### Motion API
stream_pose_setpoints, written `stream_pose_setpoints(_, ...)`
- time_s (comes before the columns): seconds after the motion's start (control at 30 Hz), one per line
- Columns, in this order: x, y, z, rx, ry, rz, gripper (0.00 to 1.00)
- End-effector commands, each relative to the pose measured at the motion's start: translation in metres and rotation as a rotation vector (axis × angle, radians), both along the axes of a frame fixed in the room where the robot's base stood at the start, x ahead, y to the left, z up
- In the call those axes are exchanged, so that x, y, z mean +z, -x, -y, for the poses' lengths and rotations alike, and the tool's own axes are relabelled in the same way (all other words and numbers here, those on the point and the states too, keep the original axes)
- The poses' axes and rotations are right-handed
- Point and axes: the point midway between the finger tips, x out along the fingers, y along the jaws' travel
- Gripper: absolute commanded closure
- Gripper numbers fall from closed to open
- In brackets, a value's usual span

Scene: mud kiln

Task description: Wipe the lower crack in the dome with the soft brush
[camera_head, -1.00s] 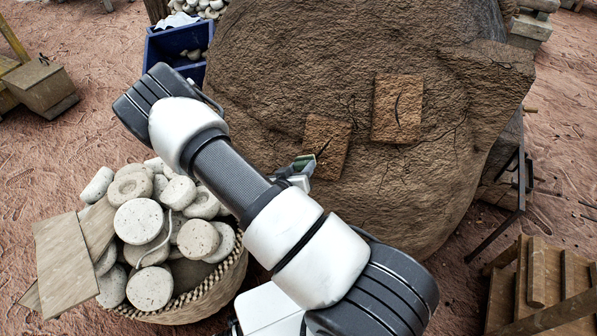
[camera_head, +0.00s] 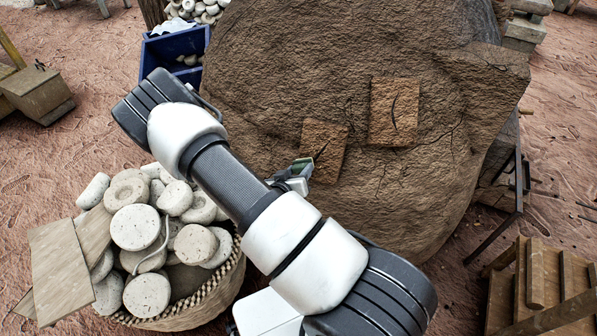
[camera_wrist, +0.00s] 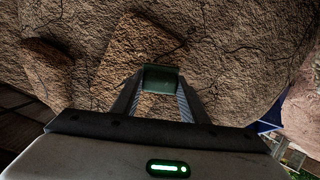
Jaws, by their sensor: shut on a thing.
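The brown mud dome (camera_head: 250,70) fills the back. It bears two lighter square patches with dark cracks: the upper patch (camera_head: 381,112) and the lower patch (camera_head: 313,138), whose lower crack (camera_head: 321,153) is a short slanting line. My gripper (camera_head: 292,177) is at the lower left edge of the lower patch. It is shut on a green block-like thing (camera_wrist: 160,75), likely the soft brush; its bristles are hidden. In the wrist view the lower patch (camera_wrist: 125,55) lies behind the green thing, and the upper patch (camera_wrist: 45,72) is at the left. I cannot tell if the brush touches the dome.
A woven basket (camera_head: 213,297) of pale round stones stands at the left below my arm, with boards (camera_head: 62,270) leaning on it. A blue crate (camera_head: 160,50) stands behind, left of the dome. A wooden stepped stand (camera_head: 545,285) is at the lower right. Open reddish ground lies on both sides.

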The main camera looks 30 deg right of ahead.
Motion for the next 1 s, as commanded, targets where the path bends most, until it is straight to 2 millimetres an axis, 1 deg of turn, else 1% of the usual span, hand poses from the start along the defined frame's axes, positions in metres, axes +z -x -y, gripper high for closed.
stream_pose_setpoints(0.73,-0.007,-0.009,0.01,-0.001,0.0,0.001,0.86)
stream_pose_setpoints(0.87,-0.006,-0.008,0.011,-0.001,0.001,0.0,0.86)
stream_pose_setpoints(1.0,-0.006,-0.002,0.016,0.0,0.002,-0.001,0.86)
